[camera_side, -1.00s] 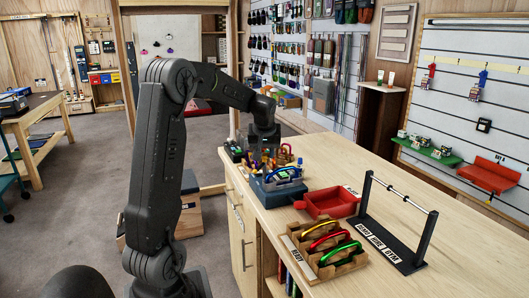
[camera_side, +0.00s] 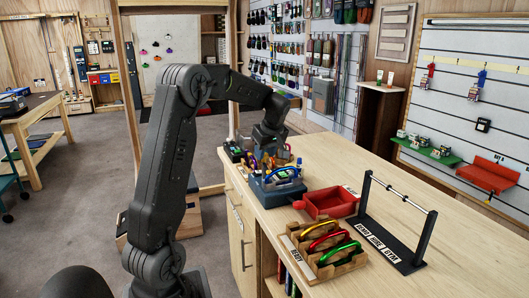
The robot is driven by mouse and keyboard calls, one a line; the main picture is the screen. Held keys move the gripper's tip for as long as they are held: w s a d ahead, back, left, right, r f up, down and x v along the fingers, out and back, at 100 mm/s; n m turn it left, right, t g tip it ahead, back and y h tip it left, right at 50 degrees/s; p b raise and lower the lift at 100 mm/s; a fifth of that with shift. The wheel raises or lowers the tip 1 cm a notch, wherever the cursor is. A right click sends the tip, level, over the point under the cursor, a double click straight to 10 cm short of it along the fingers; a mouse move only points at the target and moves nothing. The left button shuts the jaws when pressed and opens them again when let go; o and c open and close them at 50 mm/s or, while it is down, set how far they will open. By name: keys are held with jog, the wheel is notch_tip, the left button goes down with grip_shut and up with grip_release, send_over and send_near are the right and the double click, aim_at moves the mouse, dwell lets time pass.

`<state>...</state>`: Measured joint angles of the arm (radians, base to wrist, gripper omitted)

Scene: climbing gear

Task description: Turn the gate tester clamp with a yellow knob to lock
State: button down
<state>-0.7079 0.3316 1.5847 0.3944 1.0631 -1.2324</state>
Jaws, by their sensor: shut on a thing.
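The gate tester (camera_side: 278,190) is a blue-grey block on the wooden bench, left of the red tray. A blue curved piece (camera_side: 286,173) shows on its top. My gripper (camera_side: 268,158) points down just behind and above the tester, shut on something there. The fingers are dark and small in this view. A bit of yellow shows near them, but I cannot make out the clamp's knob clearly or its turn angle.
A red tray (camera_side: 330,203) sits right of the tester. A wooden rack (camera_side: 326,265) holds yellow, red and green carabiners at the front. A black stand with a bar (camera_side: 390,240) stands on the right. Small colourful gear crowds behind the tester. The far right bench is clear.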

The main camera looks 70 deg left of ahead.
jog(key=n+g, duration=0.1)
jog(key=n, duration=0.1)
jog(key=n+g, duration=0.1)
jog(key=n, duration=0.2)
jog(key=shift+w+a+n+h, duration=0.1)
jog(key=shift+w+n+h, duration=0.1)
jog(key=shift+n+h, duration=0.15)
jog(key=n+h, duration=0.1)
jog(key=n, duration=0.1)
jog(key=n+g+h, duration=0.1)
jog(key=n, duration=0.2)
jog(key=shift+a, duration=0.15)
jog(key=shift+n, duration=0.35)
jog(key=c, duration=0.8)
grip_release()
jog(key=shift+w, duration=0.1)
jog(key=v, duration=1.2)
